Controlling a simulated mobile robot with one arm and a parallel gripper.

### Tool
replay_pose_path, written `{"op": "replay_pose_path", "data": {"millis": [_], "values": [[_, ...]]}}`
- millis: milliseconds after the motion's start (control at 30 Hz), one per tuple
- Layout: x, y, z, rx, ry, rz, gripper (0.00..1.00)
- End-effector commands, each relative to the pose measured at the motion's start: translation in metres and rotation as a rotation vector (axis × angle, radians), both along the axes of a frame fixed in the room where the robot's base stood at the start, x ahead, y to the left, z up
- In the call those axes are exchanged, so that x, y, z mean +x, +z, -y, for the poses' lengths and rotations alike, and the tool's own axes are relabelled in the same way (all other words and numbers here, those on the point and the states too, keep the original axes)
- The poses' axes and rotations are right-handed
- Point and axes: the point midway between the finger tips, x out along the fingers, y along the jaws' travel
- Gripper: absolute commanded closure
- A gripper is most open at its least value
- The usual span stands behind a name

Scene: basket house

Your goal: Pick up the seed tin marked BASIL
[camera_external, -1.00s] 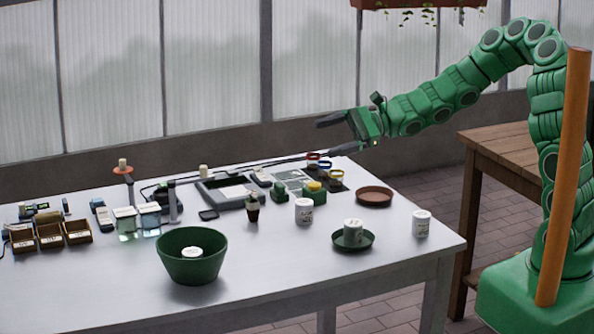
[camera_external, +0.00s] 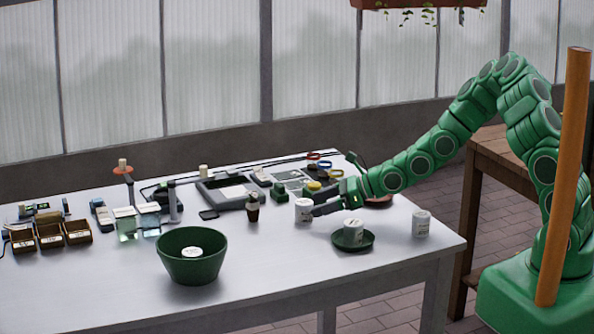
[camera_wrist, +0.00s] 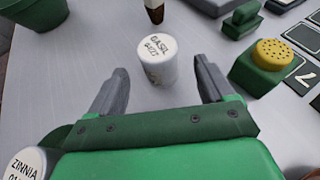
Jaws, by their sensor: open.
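The seed tin marked BASIL (camera_wrist: 158,60) is a white cylinder standing upright on the table, its lid lettering readable in the wrist view. It also shows in the external view (camera_external: 303,211). My gripper (camera_wrist: 161,75) is open, with one grey finger on each side of the tin's near side. The tin appears slightly ahead of the fingertips, and I see no clear contact. In the external view, my gripper (camera_external: 322,204) is low over the table at the tin's right. A tin marked ZINNIA (camera_wrist: 25,167) is partly visible at the lower left of the wrist view.
A white tin (camera_external: 353,229) stands on a green saucer (camera_external: 368,242); another tin (camera_external: 421,224) stands farther right. A green bowl (camera_external: 190,268) holds a white-topped item. A small dark pot (camera_external: 252,213) and a yellow-topped green block (camera_wrist: 262,68) are near the BASIL tin.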

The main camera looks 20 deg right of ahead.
Motion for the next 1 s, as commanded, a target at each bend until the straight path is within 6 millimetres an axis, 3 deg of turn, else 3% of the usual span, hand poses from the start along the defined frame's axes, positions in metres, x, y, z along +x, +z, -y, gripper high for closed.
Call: {"op": "replay_pose_path", "data": {"millis": [700, 1000], "values": [[0.026, -0.022, -0.052, -0.003, 0.003, 0.004, 0.19], [0.029, -0.024, -0.058, -0.001, 0.002, 0.002, 0.19]]}}
